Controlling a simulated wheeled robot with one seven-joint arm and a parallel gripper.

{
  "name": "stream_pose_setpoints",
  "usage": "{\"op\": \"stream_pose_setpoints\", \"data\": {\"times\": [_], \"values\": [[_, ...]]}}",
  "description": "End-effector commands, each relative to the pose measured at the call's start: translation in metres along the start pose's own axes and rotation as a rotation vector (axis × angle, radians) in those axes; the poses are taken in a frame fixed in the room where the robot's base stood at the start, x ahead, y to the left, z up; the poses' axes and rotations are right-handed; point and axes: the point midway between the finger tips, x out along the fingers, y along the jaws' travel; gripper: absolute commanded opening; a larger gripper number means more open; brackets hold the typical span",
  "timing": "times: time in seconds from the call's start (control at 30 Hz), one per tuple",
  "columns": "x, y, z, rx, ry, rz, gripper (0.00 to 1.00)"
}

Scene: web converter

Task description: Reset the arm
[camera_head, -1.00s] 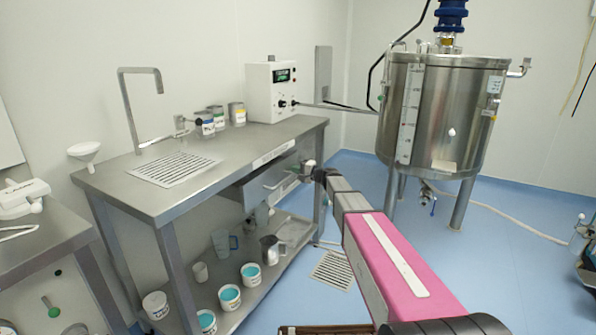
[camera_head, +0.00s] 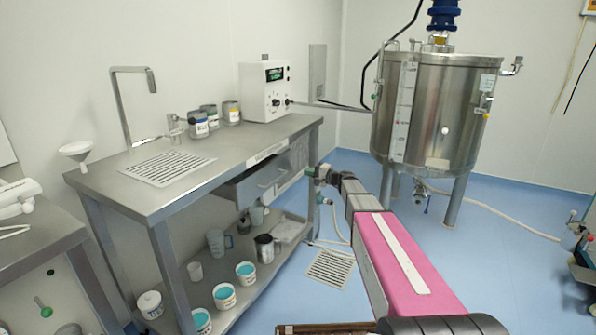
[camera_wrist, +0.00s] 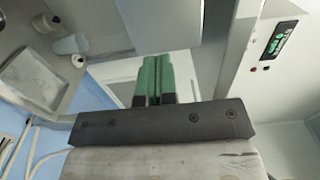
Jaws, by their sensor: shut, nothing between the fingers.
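My gripper (camera_head: 318,172) is at the far end of my pink and grey arm, low beside the right end of the steel bench (camera_head: 225,157). It looks small and partly blurred there. In the wrist view my gripper (camera_wrist: 153,77) shows two green fingers pressed together, with nothing between them. A drawer (camera_head: 262,184) under the bench stands out from its frame, left of my gripper.
A steel tank (camera_head: 437,115) on legs stands right of my arm. A white control box (camera_head: 265,90) and several jars (camera_head: 199,125) are on the bench. Tubs (camera_head: 224,296) and jugs stand on the lower shelf.

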Motion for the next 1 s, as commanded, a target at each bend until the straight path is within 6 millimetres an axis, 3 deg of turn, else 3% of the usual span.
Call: {"op": "stream_pose_setpoints", "data": {"times": [0.2, 0.37, 0.47, 0.77, 1.0], "values": [[-0.03, 0.0, 0.001, 0.0, 0.0, 0.0, 0.0], [-0.039, 0.003, 0.005, -0.002, -0.004, 0.013, 0.0], [-0.042, 0.013, 0.02, -0.015, -0.022, 0.065, 0.0], [-0.078, 0.085, 0.113, -0.106, -0.15, 0.455, 0.0], [-0.142, 0.145, 0.191, -0.208, -0.266, 0.861, 0.0]]}}
